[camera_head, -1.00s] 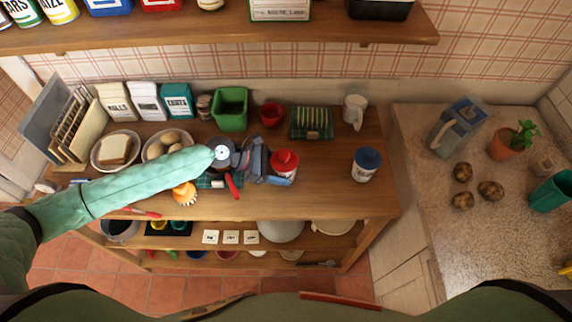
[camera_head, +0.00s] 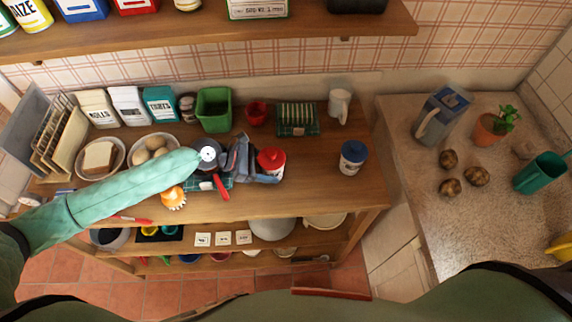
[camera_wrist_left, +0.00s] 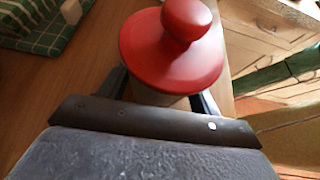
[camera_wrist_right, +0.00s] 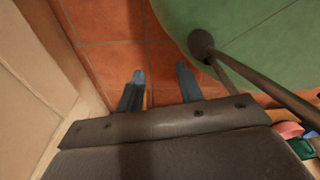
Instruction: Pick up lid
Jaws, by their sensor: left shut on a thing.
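A red lid with a round knob (camera_head: 271,157) sits on a pale canister on the wooden table, in front of my left gripper. In the left wrist view the lid (camera_wrist_left: 172,52) fills the upper middle, and part of the pale canister (camera_wrist_left: 150,97) shows below it. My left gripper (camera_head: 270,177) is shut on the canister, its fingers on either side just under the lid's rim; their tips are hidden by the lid. My right gripper (camera_wrist_right: 160,80) is open and empty above the tiled floor, out of the head view.
A blue-lidded canister (camera_head: 352,157) stands to the right with bare wood around it. A red cup (camera_head: 256,112), a green rack (camera_head: 297,119) and a white mug (camera_head: 340,104) stand behind.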

